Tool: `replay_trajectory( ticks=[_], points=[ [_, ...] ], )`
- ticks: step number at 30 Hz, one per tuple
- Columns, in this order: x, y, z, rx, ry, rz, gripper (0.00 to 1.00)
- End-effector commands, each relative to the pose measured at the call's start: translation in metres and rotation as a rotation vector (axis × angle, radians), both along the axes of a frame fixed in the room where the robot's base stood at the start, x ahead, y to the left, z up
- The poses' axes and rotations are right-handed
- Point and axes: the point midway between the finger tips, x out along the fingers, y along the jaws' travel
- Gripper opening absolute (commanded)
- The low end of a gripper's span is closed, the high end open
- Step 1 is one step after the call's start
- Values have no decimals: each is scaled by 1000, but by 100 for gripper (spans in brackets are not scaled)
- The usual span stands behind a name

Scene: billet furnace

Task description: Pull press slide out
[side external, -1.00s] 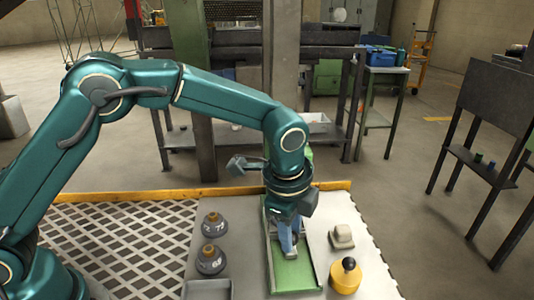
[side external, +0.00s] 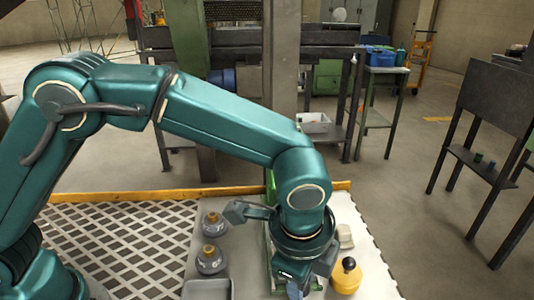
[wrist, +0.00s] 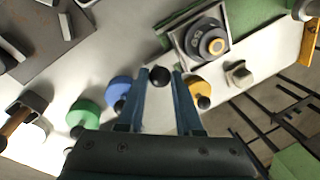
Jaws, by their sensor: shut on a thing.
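The press slide is a green strip in a green-edged track (side external: 268,254) on the pale bench, mostly hidden behind my wrist in the side view. My gripper (side external: 298,290) is low over the near end of the track, at the bottom of the side view. In the wrist view my gripper (wrist: 158,80) has its two blue fingers on either side of a dark round knob (wrist: 159,76), and it is shut on that. How the knob joins the slide is hidden.
A yellow weight with a black knob (side external: 346,275) stands close to the right of my gripper. Two grey weights (side external: 211,260) and a grey tray (side external: 208,290) are to the left. A small pale block (side external: 344,236) is behind on the right.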

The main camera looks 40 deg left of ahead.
Motion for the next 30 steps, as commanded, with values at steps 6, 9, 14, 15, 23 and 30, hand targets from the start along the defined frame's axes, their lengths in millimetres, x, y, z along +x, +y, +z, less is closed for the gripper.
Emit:
replay_trajectory(
  ticks=[6,9,14,15,23,30],
  points=[
    [-12,-12,1,-4,-3,1,0],
    [-12,-13,1,-6,0,2,0],
    [-13,-14,1,-6,1,0,38],
    [-13,-14,1,-7,1,0,53],
    [-12,-12,0,-4,-1,0,64],
    [-14,-14,16,-6,-4,0,64]
  ],
)
